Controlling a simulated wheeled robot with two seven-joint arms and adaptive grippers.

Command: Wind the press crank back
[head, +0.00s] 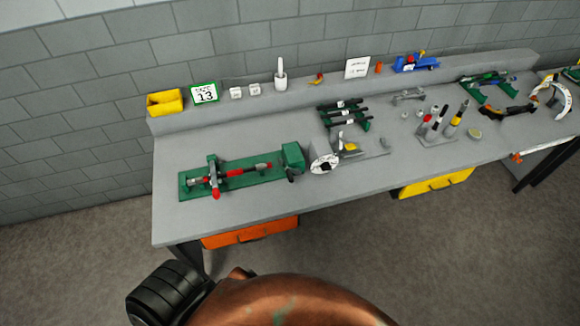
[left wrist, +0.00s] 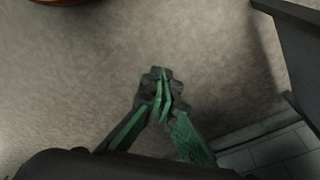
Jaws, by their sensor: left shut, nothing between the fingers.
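The press (head: 235,174) is a long green base with red and dark parts, lying near the left end of the grey workbench (head: 240,219) in the head view. A red-tipped crank (head: 215,178) stands across its left part. A green block (head: 293,156) is at its right end. My left gripper (left wrist: 163,77) shows in the left wrist view, shut and empty, with its green fingers together over bare floor. It is away from the press, which is not in that view. My right gripper is in neither view.
A yellow bin (head: 165,103), a sign (head: 205,93) and a mortar (head: 281,80) stand on the back ledge. An orange drawer (head: 249,232) hangs below the bench.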

